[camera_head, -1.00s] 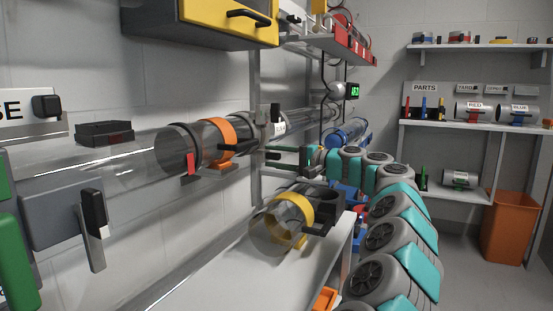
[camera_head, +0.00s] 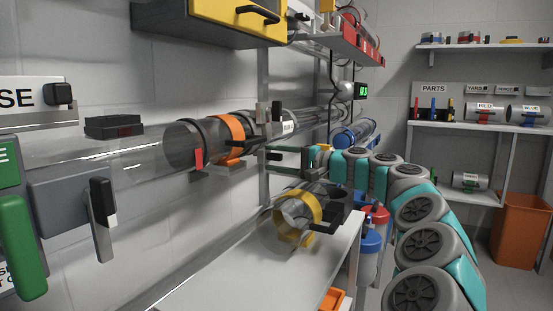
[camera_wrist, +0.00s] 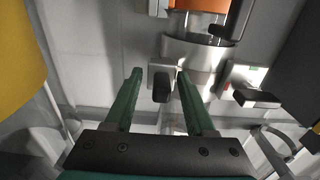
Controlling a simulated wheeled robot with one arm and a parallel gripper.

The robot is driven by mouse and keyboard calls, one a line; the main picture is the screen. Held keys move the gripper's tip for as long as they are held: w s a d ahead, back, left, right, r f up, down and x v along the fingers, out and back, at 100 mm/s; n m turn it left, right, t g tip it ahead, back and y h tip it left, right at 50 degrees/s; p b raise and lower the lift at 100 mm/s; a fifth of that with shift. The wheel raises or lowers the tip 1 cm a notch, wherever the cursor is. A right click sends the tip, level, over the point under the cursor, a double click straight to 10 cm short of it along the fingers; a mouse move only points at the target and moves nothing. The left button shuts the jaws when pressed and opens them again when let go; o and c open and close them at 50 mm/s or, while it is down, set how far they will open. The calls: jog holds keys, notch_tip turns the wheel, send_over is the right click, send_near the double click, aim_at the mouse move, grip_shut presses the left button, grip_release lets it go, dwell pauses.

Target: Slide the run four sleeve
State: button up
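A clear tube run crosses the wall at the left, with an orange band (camera_head: 231,138) between black collars. I cannot tell for certain which piece is the run four sleeve. My gripper (camera_head: 272,156) is beside the run, right of the orange band. In the wrist view my gripper (camera_wrist: 159,76) has its green fingers apart, and a black knob (camera_wrist: 161,87) shows between them. I see no contact with it.
A yellow cabinet (camera_head: 235,20) hangs above. A black lever (camera_head: 101,203) stands out at the left. A parts shelf (camera_head: 455,127) and an orange bin (camera_head: 520,230) are at the right.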

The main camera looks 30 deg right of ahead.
jog(key=v, duration=0.6)
jog(key=shift+s+d+r, duration=0.1)
jog(key=shift+s+d, duration=0.05)
jog(key=shift+s, duration=0.1)
jog(key=shift+s+d+p, duration=0.3)
jog(key=shift+s, duration=0.25)
